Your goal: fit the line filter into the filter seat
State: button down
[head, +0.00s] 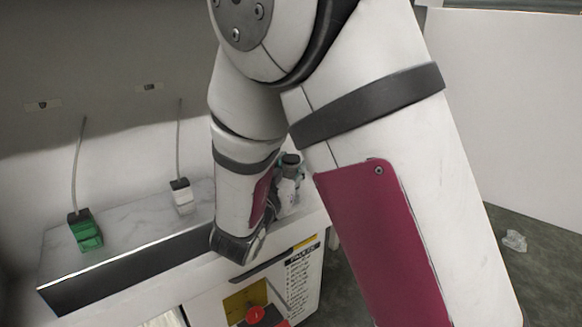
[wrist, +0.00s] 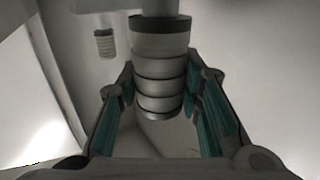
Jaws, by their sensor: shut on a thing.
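My gripper (wrist: 163,88) is shut on a ribbed grey cylinder, which I take to be the line filter (wrist: 160,85). Its teal pads sit on either side of the filter in the wrist view. The filter has a dark band near its top, and a narrower grey stem (wrist: 160,8) shows directly above it. I cannot tell whether the two touch or whether the stem belongs to the filter seat. In the head view my arm hides most of the gripper; part of it (head: 289,190) shows at the counter's right end, with a dark cap (head: 291,160) above.
A smaller ribbed piece (wrist: 105,44) hangs left of the filter. On the marble counter (head: 140,222) stand a green block (head: 86,233) and a white block (head: 181,196), each with a cable. A red button (head: 255,315) is on the front. Crumpled clear litter (head: 514,241) lies on the floor.

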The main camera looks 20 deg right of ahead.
jog(key=shift+f+b, duration=0.3)
jog(key=shift+f, duration=0.15)
jog(key=shift+r, duration=0.2)
jog(key=shift+r+p, duration=1)
jog(key=shift+r, duration=0.1)
jog(key=shift+f+b, duration=1)
jog(key=shift+f, duration=0.25)
dwell(0.8)
jog(key=c, duration=1.1)
grip_release()
jog(key=shift+o, duration=0.2)
jog(key=shift+r, duration=0.1)
notch_tip(320, 180, up, 10)
jog(key=shift+f, duration=0.1)
